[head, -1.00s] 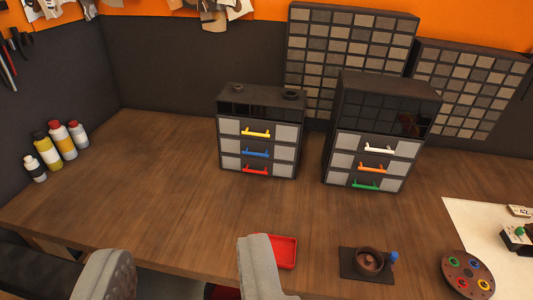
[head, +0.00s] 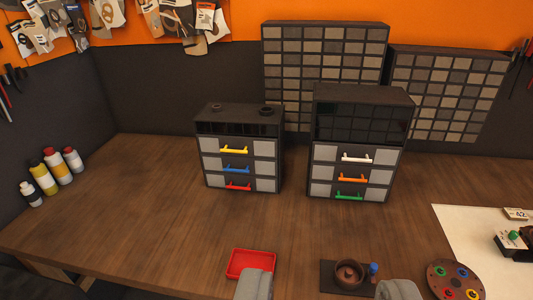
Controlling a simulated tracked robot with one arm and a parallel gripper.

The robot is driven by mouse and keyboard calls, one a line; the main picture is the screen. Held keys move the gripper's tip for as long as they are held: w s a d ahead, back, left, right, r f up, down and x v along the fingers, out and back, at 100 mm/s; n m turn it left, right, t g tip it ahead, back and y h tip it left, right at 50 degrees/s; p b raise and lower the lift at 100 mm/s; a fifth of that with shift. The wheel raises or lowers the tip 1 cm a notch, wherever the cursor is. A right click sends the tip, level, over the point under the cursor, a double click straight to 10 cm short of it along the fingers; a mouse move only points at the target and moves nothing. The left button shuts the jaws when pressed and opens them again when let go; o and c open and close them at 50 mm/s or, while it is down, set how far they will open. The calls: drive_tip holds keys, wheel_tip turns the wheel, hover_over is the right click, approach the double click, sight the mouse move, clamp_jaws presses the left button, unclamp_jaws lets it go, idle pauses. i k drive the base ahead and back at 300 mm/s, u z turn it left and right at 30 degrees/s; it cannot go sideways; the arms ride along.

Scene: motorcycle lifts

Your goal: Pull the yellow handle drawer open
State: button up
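The yellow handle (head: 234,150) is on the top drawer of the left small cabinet (head: 202,160), which stands on the wooden workbench. That drawer looks shut, flush with the blue handle (head: 236,168) and red handle (head: 238,186) drawers below it. My gripper (head: 325,288) shows at the bottom edge as two grey fingers set wide apart, with nothing held between them. It is open, in front of the cabinet and to its right, well apart from the yellow handle. The lower parts of the fingers are cut off by the frame.
A right cabinet (head: 311,160) has white, orange and green handles. A red tray (head: 251,264), a dark mat with a round pot (head: 350,275) and a round palette (head: 455,282) lie near the front. Several bottles (head: 50,172) stand at left. The bench's left middle is clear.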

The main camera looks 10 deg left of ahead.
sight(214, 143)
drive_tip(key=z, duration=0.1)
drive_tip(key=i, duration=1)
drive_tip(key=u, duration=0.1)
